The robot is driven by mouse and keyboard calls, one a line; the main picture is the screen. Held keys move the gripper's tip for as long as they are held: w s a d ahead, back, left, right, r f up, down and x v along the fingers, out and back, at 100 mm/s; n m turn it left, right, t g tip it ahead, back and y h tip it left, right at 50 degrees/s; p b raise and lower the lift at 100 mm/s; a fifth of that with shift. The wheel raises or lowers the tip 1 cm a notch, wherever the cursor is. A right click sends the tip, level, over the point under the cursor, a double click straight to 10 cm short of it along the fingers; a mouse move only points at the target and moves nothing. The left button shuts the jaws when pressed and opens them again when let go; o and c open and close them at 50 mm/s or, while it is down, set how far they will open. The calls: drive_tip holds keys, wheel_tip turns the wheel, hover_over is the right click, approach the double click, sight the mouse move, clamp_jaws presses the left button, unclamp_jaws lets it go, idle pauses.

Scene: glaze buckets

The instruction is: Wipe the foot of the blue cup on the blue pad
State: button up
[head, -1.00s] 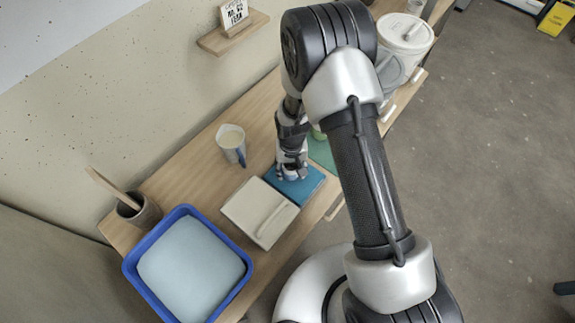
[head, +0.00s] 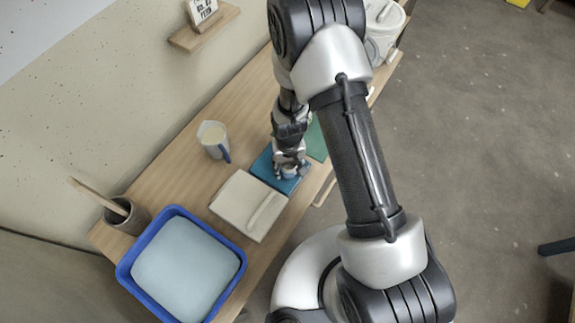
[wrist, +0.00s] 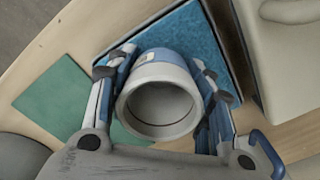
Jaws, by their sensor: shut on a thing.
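The blue cup (wrist: 158,58) is upright between the fingers of my gripper (wrist: 160,90) in the wrist view. It has a blue side and a pale rim, and its open mouth faces the camera. My gripper, shut on the cup, also shows in the head view (head: 291,171), pointing down over the blue pad. The blue pad (head: 262,164) lies flat on the wooden bench and also shows in the wrist view (wrist: 194,42). The cup is over the front right part of the pad. Its foot is hidden, so I cannot tell whether it touches the pad.
A cream slab (head: 236,204) lies left of the pad, and a green mat (head: 317,143) lies right. A white jug with a blue handle (head: 212,138) stands behind. A blue tray (head: 240,283) and a pot (head: 131,219) are at the left. A lidded bucket (head: 384,30) is at far right.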

drive_tip(key=shift+s+r+p, duration=0.1)
drive_tip(key=shift+r+p, duration=2.35)
drive_tip(key=shift+r, duration=1.05)
drive_tip(key=n, duration=0.1)
drive_tip(key=w+a+n+p, duration=0.1)
drive_tip(key=n, duration=0.1)
drive_tip(key=a+n+p, duration=0.1)
drive_tip(key=shift+w+a+f, duration=0.1)
drive_tip(key=shift+w+f, duration=0.2)
drive_tip(key=shift+w, duration=0.1)
drive_tip(key=shift+w+a+f+n+p, duration=0.2)
drive_tip(key=shift+n+p, duration=0.1)
drive_tip(key=shift+n, duration=0.4)
drive_tip(key=shift+f, duration=0.1)
drive_tip(key=shift+f+b, duration=1.55)
drive_tip(key=shift+f, duration=0.8)
drive_tip(key=shift+f+b, duration=0.5)
drive_tip(key=shift+f, duration=0.1)
drive_tip(key=shift+a, duration=0.15)
